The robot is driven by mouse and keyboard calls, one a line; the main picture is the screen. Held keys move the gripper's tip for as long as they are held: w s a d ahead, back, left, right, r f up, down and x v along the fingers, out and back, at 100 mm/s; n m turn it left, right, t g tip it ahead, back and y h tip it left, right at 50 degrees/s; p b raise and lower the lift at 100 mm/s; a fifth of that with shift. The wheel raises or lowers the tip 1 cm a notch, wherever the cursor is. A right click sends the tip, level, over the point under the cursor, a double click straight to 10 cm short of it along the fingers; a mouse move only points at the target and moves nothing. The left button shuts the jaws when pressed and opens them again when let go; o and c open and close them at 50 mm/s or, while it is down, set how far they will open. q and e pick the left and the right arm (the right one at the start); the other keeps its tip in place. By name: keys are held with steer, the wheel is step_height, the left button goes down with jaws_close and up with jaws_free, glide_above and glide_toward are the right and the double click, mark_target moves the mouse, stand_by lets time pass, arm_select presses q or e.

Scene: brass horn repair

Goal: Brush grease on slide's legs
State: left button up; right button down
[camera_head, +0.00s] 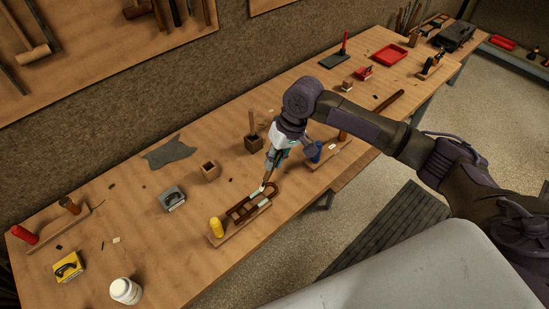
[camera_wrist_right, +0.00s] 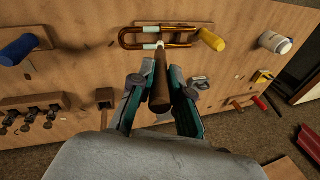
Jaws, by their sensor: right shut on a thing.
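My right gripper (camera_head: 271,160) is shut on a brush (camera_head: 267,178) with a wooden handle, pointing down over the slide. The brush also shows in the right wrist view (camera_wrist_right: 161,82), between the fingers. The slide (camera_head: 239,211) is a copper-coloured U-shaped tube with pale sections on its two legs, lying on a wooden holder (camera_head: 245,227) with a yellow peg (camera_head: 216,227). In the right wrist view the brush tip is at the slide's (camera_wrist_right: 183,44) near leg, by its pale section; I cannot tell whether they touch. My left gripper is not in view.
A white jar (camera_head: 125,291) stands at the front left. The table's front edge is close to the holder.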

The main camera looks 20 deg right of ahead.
steer(key=w+a+f+b, duration=0.1)
steer(key=w+f+b, duration=0.3)
steer(key=f+b, duration=0.2)
steer(key=b, duration=0.2)
steer(key=shift+a+b, duration=0.25)
steer(key=shift+b, duration=0.05)
stand_by(0.5)
steer(key=shift+r, duration=0.1)
steer(key=shift+f, duration=0.55)
stand_by(0.9)
steer(key=shift+s+f+p, duration=0.15)
steer(key=shift+p, duration=0.45)
stand_by(2.2)
